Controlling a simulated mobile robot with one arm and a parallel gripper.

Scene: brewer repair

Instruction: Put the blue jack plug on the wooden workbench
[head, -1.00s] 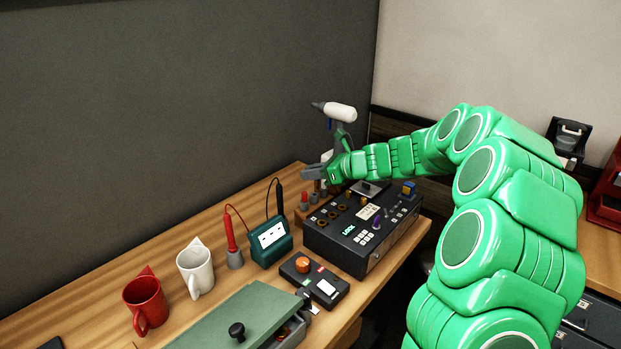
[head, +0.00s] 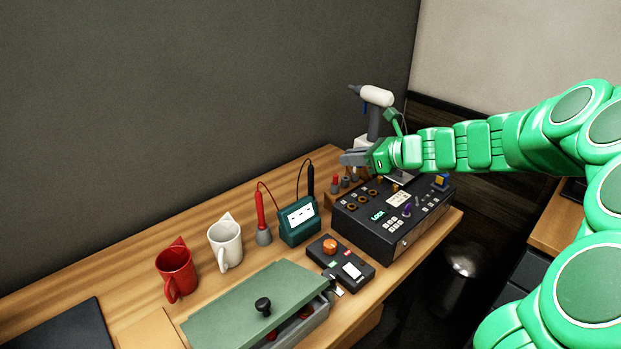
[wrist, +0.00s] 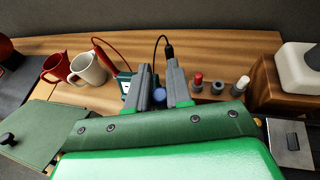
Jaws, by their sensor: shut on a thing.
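My gripper (head: 354,158) is raised over the back of the wooden workbench (head: 130,262), near the black control box. In the wrist view its two grey fingers (wrist: 160,85) are shut on a small blue thing, which looks like the blue jack plug (wrist: 159,95). Only its rounded blue end shows between the fingers. In the head view I cannot make out the plug at the fingertips. The wooden workbench (wrist: 215,50) also shows beneath and beyond the fingers in the wrist view.
The black control box (head: 385,222), teal meter (head: 299,222) with probes, orange-knob box (head: 341,263), white mug (head: 225,243), red mug (head: 176,270) and green-lidded box (head: 250,305) stand on the bench. A row of plugs (wrist: 217,87) sits beside the gripper. Bench between mugs and wall is clear.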

